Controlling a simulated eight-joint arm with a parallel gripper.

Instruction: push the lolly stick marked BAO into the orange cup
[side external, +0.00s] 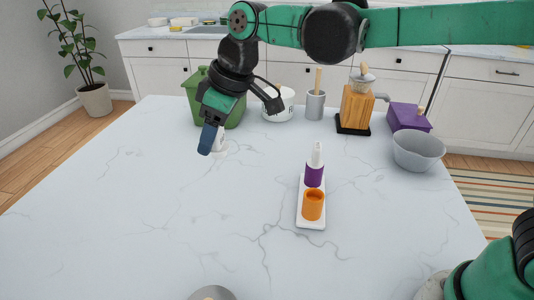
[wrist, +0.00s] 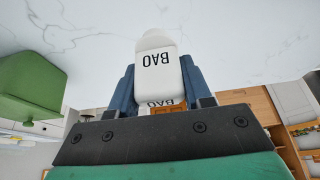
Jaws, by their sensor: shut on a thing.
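The white lolly stick marked BAO (wrist: 157,72) is held between the blue fingers of my gripper (wrist: 159,88) in the wrist view. Its lettering appears upside down there, with a second BAO label and a bit of orange lower down. In the side external view my gripper (side external: 212,139) is low over the left of the table, and the stick (side external: 220,147) shows partly behind the finger. I cannot tell whether it touches the table. The orange cup (side external: 313,206) is at the near end of a white rack (side external: 312,225), to the right and nearer the camera, apart from my gripper.
A purple cup (side external: 314,178) with a white piece standing in it is just behind the orange cup. A green bin (side external: 233,113), white tub (side external: 284,106), utensil holder (side external: 315,106), wooden grinder (side external: 356,108), purple box (side external: 409,118) and grey bowl (side external: 419,151) line the back.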

